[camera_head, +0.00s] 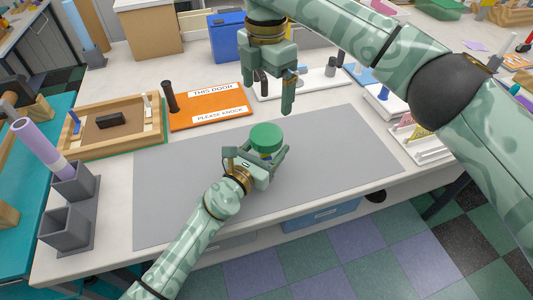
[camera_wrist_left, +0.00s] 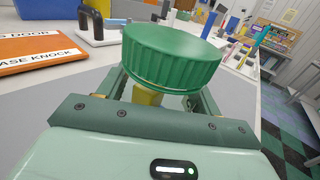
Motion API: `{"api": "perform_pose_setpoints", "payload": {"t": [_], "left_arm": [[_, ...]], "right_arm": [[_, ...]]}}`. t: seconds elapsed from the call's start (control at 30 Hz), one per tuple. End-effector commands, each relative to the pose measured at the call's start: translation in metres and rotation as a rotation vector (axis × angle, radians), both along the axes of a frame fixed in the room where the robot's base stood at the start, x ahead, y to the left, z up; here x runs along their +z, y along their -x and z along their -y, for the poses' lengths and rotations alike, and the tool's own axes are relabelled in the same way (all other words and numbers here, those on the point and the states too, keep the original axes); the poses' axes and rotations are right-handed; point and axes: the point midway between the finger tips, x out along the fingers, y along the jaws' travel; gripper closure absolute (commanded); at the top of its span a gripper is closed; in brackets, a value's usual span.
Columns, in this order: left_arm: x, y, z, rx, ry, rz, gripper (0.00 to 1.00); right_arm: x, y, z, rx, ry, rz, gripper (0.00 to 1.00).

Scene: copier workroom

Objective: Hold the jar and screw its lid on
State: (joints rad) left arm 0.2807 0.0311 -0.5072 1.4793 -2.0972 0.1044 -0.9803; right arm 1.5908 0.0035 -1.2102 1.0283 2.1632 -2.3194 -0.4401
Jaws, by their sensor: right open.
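The jar (camera_wrist_left: 150,96) has a yellowish body, mostly hidden below its wide green ribbed lid (camera_head: 266,138). The lid sits on top of the jar and looms large in the left wrist view (camera_wrist_left: 172,57); I cannot tell how far it is screwed down. My left gripper (camera_head: 262,156) has its fingers on either side of the jar below the lid and appears shut on it, over the grey mat (camera_head: 345,150). My right gripper (camera_head: 277,94) is open and empty, pointing down above and slightly behind the lid, apart from it.
An orange sign board (camera_head: 205,106) with a dark handle lies behind left, beside a wooden tray (camera_head: 90,148). A grey holder (camera_head: 68,225) with a purple tube stands at the left. A white rack (camera_head: 420,152) is at the right. Much of the mat is clear.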

Motion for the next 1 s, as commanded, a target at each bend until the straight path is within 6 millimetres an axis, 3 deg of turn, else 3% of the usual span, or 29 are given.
{"api": "perform_pose_setpoints", "payload": {"t": [0.03,0.07,0.47,0.73,1.0], "left_arm": [[0.0,0.0,0.0,0.0,0.0,0.0,0.21],[0.0,0.0,0.0,0.0,0.0,0.0,0.12],[0.0,0.006,-0.004,0.001,0.0,0.0,0.12],[0.001,0.052,-0.033,-0.001,-0.002,-0.001,0.12],[-0.002,0.105,-0.068,-0.001,-0.004,-0.002,0.12]], "right_arm": [[0.0,0.0,0.0,0.0,0.0,0.0,0.03],[0.0,0.0,0.0,0.0,0.0,0.0,0.03],[0.003,0.0,0.0,0.0,0.0,0.001,0.03],[0.019,0.002,0.0,0.0,-0.001,0.01,0.03],[0.018,0.002,0.0,0.0,-0.001,0.01,0.03]]}}
